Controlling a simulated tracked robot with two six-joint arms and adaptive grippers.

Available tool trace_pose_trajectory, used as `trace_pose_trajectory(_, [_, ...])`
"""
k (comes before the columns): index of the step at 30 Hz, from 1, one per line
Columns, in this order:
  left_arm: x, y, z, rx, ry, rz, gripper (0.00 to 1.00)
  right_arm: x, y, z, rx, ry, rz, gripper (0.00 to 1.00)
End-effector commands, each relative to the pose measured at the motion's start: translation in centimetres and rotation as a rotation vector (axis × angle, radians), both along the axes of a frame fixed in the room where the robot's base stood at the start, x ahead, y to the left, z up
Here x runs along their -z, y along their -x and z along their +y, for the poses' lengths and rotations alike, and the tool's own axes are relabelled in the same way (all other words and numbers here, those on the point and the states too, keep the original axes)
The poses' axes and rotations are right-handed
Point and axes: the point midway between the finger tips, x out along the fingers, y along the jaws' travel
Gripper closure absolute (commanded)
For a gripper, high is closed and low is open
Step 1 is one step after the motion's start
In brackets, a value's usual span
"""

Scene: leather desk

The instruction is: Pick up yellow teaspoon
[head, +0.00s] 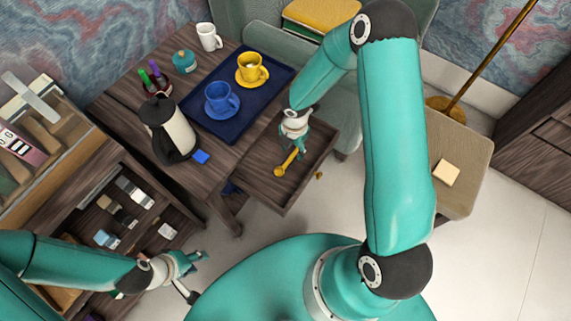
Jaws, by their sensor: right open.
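The yellow teaspoon (284,167) lies in the open wooden drawer (262,185), its bowl toward the lower left and its handle running up to the right. My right gripper (298,150) reaches down into the drawer over the handle end. It is open, and its fingers hide the end of the handle; I cannot tell whether they touch it. My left gripper (198,275) is at the lower left, apart from the desk and the spoon. Its fingers are spread and empty.
A blue tray (205,122) on the desk holds a yellow cup (252,66) and a blue cup (220,99) on saucers. A dark-and-cream pot (170,130), a white mug (208,37) and a teal jar (184,62) stand nearby. The drawer walls surround the spoon.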

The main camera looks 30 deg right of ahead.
Motion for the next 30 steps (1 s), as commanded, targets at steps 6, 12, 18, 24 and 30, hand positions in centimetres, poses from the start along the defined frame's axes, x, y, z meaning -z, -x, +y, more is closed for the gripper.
trace_pose_trajectory(6, [1.0, 0.0, 0.0, 0.0, 0.0, 0.0, 0.6, 3.4, 0.0, 0.6, -0.001, -0.001, 0.003, 0.55])
trace_pose_trajectory(12, [1.2, 0.0, 0.0, 0.0, 0.0, 0.0, 0.6, 4.5, -0.1, 0.6, -0.001, -0.001, -0.001, 0.55])
trace_pose_trajectory(18, [1.1, 0.0, 0.0, 0.0, 0.0, 0.0, 0.6, 4.5, -0.1, 0.6, -0.001, -0.001, -0.001, 0.59])
trace_pose_trajectory(24, [1.1, 0.0, 0.0, 0.0, 0.0, 0.0, 0.6, 4.5, -0.1, 0.6, -0.001, -0.001, 0.0, 0.92])
trace_pose_trajectory(30, [1.1, 0.0, 0.0, 0.0, 0.0, 0.0, 0.6, 4.5, -0.1, 0.6, -0.002, 0.0, 0.0, 1.0])
